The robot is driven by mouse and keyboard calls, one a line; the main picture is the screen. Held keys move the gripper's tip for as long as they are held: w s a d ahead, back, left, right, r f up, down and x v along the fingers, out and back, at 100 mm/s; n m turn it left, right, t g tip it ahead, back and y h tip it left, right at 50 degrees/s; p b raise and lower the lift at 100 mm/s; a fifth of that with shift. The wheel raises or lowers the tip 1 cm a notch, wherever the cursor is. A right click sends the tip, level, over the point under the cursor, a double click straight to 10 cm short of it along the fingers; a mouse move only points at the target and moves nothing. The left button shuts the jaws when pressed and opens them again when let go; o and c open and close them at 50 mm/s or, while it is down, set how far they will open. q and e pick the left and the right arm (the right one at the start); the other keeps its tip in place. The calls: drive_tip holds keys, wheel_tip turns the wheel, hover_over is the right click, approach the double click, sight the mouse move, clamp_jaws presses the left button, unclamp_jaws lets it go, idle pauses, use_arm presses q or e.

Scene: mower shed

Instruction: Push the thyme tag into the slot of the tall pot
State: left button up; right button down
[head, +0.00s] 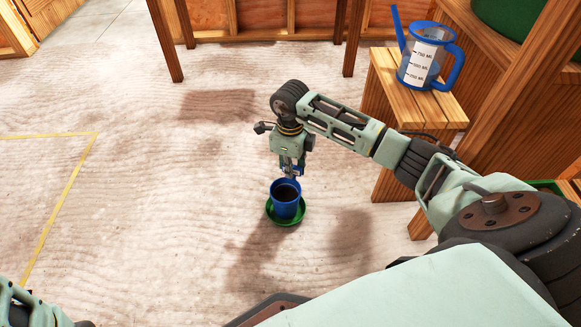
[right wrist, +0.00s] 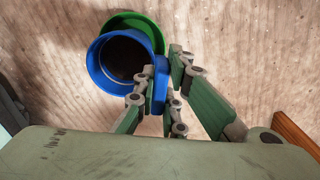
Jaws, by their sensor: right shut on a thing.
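The tall pot (head: 285,207) is blue, holds dark soil and stands upright on a green saucer (head: 271,219) on the floor. My right gripper (head: 291,172) points down at the pot's far rim. It is shut on a small blue piece, which I take to be the thyme tag (right wrist: 160,86); no lettering can be read. In the right wrist view this piece sits between the fingers, close beside the rim of the pot (right wrist: 95,62). The slot is hidden, and I cannot tell whether the tag is in it. My left gripper is not in view.
A clear jug with blue spout and handle (head: 424,60) stands on a wooden step (head: 388,72) at the right. Wooden bench legs (head: 166,40) stand at the back. Yellow floor tape (head: 62,188) runs at the left. The floor around the pot is clear.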

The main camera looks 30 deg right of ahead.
drive_tip(key=shift+f, duration=0.25)
idle(0.3)
drive_tip(key=c, duration=1.7)
unclamp_jaws()
drive_tip(key=shift+c, duration=0.2)
